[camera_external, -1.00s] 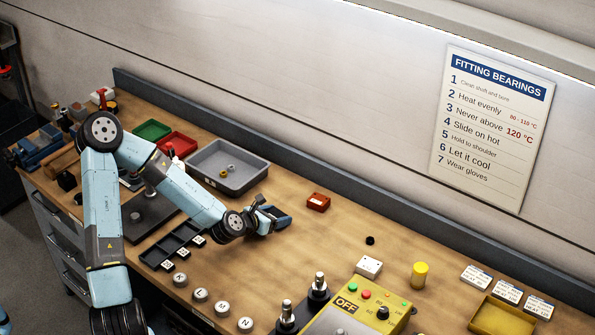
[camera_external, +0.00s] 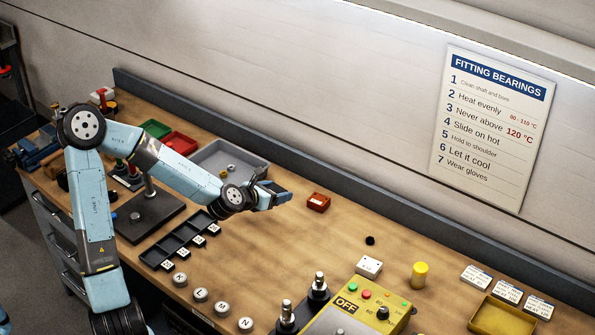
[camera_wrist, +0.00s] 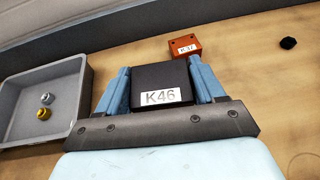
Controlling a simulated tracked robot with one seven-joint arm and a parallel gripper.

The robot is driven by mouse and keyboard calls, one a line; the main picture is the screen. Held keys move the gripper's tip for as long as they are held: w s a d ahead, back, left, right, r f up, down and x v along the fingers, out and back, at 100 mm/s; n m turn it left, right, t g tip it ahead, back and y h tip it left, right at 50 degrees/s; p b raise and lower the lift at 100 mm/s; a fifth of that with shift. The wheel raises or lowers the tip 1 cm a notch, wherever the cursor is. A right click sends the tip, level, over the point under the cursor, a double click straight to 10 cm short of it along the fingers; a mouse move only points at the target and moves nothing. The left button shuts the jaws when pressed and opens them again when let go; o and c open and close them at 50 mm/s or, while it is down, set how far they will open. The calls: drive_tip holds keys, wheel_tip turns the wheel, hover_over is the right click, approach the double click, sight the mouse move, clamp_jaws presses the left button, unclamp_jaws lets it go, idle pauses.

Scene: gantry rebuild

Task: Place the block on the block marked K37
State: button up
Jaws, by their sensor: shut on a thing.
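My gripper (camera_wrist: 162,92) is shut on a black block marked K46 (camera_wrist: 158,76), seen between the two blue fingers in the wrist view. In the external view my gripper (camera_external: 283,196) is over the bench, just left of a red-orange block (camera_external: 318,202), with a gap between them. In the wrist view the red-orange block (camera_wrist: 185,46), with a white label that reads K37, sits on the bench ahead of the fingers and slightly right. Its top looks clear. The held block is mostly hidden in the external view.
A grey tray (camera_wrist: 83,105) with small metal parts is left of the gripper. A black knob-like piece (camera_wrist: 288,43) lies to the right. A white block (camera_external: 369,266), a yellow cylinder (camera_external: 419,275) and a yellow control box (camera_external: 352,315) stand farther right. The bench around the K37 block is clear.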

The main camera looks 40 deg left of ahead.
drive_tip(key=shift+w+d+f+n+y, duration=0.35)
drive_tip(key=shift+w+f+n+y, duration=0.1)
drive_tip(key=shift+f+y, duration=0.15)
drive_tip(key=shift+w+d+f+n+y, duration=0.3)
drive_tip(key=shift+w+f+n+y, duration=0.15)
drive_tip(key=shift+f+y, duration=0.1)
drive_tip(key=shift+w+d+f+n+y, duration=0.25)
drive_tip(key=shift+n+y, duration=0.35)
drive_tip(key=shift+y, duration=0.15)
drive_tip(key=shift+w+d+r+n+y, duration=0.2)
drive_tip(key=shift+r+n+y, duration=0.1)
drive_tip(key=shift+n+y, duration=0.4)
drive_tip(key=shift+s+d+r+n+g+y, duration=1.7)
drive_tip(key=shift+r+n+y, duration=1.1)
drive_tip(key=shift+r, duration=1.55)
hover_over(319, 198)
drive_tip(key=s, duration=0.1)
wheel_tip(319, 198, down, 9)
drive_tip(key=shift+r, duration=0.2)
drive_tip(key=shift+w+f, duration=0.45)
drive_tip(key=shift+f, duration=1.7)
